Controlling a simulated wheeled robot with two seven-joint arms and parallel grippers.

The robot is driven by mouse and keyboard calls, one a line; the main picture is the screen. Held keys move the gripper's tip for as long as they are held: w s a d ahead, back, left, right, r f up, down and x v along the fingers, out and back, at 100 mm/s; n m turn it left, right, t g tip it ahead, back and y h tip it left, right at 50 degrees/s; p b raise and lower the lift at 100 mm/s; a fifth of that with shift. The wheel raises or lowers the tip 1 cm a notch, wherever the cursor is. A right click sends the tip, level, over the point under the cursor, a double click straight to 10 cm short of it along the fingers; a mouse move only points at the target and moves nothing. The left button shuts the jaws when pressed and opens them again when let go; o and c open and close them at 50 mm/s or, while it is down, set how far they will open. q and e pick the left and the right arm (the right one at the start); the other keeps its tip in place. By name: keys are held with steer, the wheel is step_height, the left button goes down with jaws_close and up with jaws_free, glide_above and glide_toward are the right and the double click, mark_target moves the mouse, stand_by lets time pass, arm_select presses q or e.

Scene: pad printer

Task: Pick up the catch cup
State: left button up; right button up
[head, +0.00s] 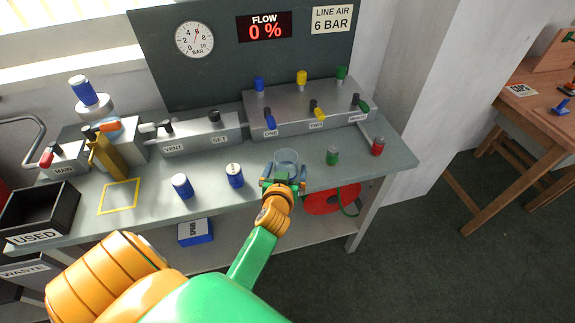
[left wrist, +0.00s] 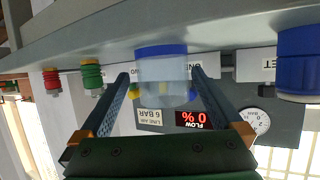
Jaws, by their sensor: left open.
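The catch cup (head: 287,158) is a clear, bluish see-through cup standing on the grey bench near its front edge. My left gripper (head: 285,183) is at the near side of the cup, open. In the left wrist view, which is upside down, the cup (left wrist: 163,65) shows between the two blue finger tips of my left gripper (left wrist: 161,76), with one finger on either side. I cannot tell whether either finger touches it. My right gripper is not in view.
A green fitting (head: 333,155) and a red one (head: 377,146) stand right of the cup. A black USED bin (head: 40,208) sits far left.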

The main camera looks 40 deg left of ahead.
mark_target(285, 161)
arm_select(q)
steer(key=shift+w+a+f, duration=0.75)
steer(key=shift+w+a, duration=0.25)
steer(key=shift+a, duration=0.05)
steer(key=shift+d, duration=0.25)
steer(key=shift+c, duration=0.9)
steer(key=shift+r, duration=0.1)
steer(key=c, duration=1.1)
steer(key=shift+o, duration=0.2)
steer(key=shift+r, duration=0.1)
